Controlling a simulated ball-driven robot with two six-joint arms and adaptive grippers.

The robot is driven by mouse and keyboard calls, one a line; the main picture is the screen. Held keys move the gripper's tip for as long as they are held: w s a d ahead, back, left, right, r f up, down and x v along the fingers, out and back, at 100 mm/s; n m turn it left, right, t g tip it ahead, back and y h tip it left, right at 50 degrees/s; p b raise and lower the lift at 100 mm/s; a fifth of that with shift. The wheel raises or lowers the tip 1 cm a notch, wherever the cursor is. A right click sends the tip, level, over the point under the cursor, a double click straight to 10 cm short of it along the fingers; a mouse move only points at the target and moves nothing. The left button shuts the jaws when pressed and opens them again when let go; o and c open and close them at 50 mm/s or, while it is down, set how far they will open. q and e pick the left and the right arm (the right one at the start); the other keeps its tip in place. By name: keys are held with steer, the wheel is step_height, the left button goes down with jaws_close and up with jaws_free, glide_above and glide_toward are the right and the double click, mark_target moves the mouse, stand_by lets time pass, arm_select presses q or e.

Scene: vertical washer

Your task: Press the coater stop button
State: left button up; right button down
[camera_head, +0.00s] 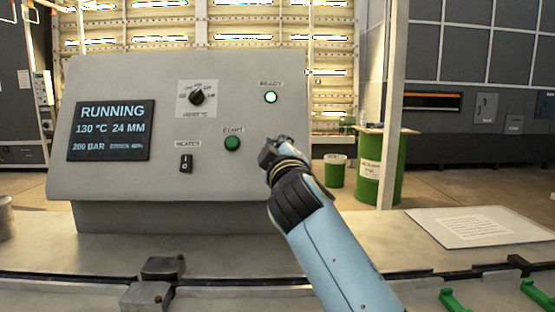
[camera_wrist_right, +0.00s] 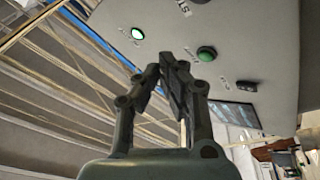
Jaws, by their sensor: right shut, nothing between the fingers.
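The grey slanted control panel (camera_head: 120,80) carries a green button (camera_head: 232,144) labelled START and a lit green READY lamp (camera_head: 271,97). My right gripper (camera_head: 268,152) is at the panel's lower right, right of the START button and below the lamp. Its fingers are shut and empty; I cannot tell whether they touch the panel. No stop button shows in the head view; the gripper covers that part of the panel. In the right wrist view the shut fingertips (camera_wrist_right: 172,62) are near the lamp and START button, and a partly cut-off label (camera_wrist_right: 183,9) beginning "ST" shows at the top.
The panel also has a RUNNING display (camera_head: 110,130), a black rotary knob (camera_head: 197,97) and a black HEATER switch (camera_head: 186,163). A paper sheet (camera_head: 475,227) lies on the counter at right. Green barrels (camera_head: 380,170) stand behind. The counter before the panel's left half is mostly clear.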

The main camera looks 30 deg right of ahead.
arm_select(q)
step_height(320, 180, down, 6)
steer(key=s+b, duration=0.2)
steer(key=b, duration=0.4)
steer(key=shift+a, duration=0.15)
arm_select(e)
steer(key=w+d+f, duration=0.3)
steer(key=w+f, duration=0.1)
steer(key=w, duration=0.2)
steer(key=shift+w+d, duration=0.2)
steer(key=shift+w, duration=0.2)
arm_select(q)
steer(key=shift+f, duration=0.1)
arm_select(e)
steer(key=shift+r, duration=0.1)
arm_select(q)
steer(key=shift+f, duration=0.1)
stand_by(0.3)
steer(key=shift+f+b, duration=0.25)
steer(key=shift+b, duration=0.15)
arm_select(e)
steer(key=shift+w+d+f, duration=0.15)
steer(key=shift+w+f, duration=0.05)
steer(key=shift+w, duration=0.15)
